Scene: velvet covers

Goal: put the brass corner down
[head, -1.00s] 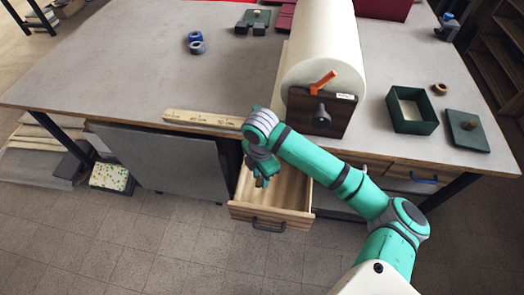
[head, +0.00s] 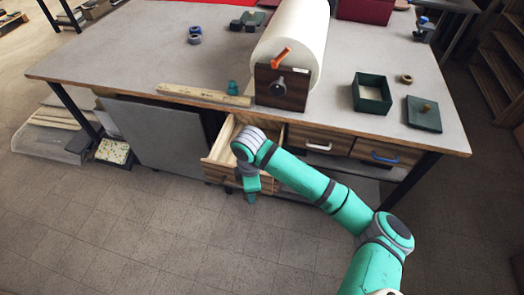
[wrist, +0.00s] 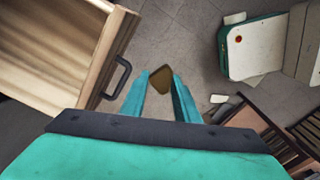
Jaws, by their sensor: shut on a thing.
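The brass corner (wrist: 160,77) is a small brownish-gold piece at the fingertips in the wrist view. My gripper (wrist: 162,88) is shut on it, with a teal finger on each side. In the head view my gripper (head: 251,194) points down in front of the open drawer, over the floor. The brass corner cannot be made out there.
The open wooden drawer (head: 219,143) juts out under the table (head: 130,68); its handle (wrist: 121,77) is close left of my fingers. A ruler (head: 203,94), a roll (head: 292,40), a green box (head: 372,97) and a lid (head: 423,115) are on the table.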

